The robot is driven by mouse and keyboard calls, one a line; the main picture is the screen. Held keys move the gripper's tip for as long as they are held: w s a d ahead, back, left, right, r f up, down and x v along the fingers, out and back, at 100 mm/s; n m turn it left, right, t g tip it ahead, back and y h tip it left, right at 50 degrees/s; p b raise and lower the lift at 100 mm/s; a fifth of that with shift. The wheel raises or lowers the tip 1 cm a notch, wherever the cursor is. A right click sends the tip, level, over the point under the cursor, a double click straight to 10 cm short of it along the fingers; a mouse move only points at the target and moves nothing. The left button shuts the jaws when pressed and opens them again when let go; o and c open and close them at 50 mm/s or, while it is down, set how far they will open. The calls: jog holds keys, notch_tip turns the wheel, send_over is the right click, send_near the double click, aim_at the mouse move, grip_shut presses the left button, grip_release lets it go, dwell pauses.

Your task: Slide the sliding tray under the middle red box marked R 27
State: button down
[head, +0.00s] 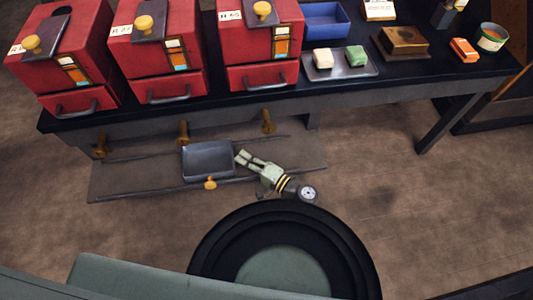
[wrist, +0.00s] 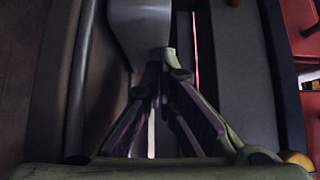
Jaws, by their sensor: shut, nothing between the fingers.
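The sliding tray (head: 208,161), dark grey with a yellow knob (head: 210,183) in front, sits on rails below the bench. It lies a little right of the middle wooden peg, between the middle and right boxes. The middle red box (head: 126,55) has a label that looks like R 27. My gripper (head: 241,156) is shut and empty, its fingertips at the tray's right edge; I cannot tell whether they touch. In the wrist view, the shut fingertips (wrist: 165,62) meet the near end of the tray (wrist: 140,22).
Red boxes stand left (head: 62,50) and right (head: 260,45) of the middle one. Wooden pegs (head: 100,147) (head: 268,121) rise behind the rails. The front rail (head: 130,197) is clear left of the tray. The bench (head: 330,98) edge overhangs behind.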

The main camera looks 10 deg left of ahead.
aim_at(232, 166)
jog(key=shift+s+a, duration=0.25)
jog(key=shift+a, duration=0.45)
jog(key=shift+s+a, duration=0.25)
jog(key=shift+a, duration=0.5)
jog(key=shift+s+a, duration=0.25)
jog(key=shift+a, duration=0.45)
jog(key=shift+w+d, duration=0.1)
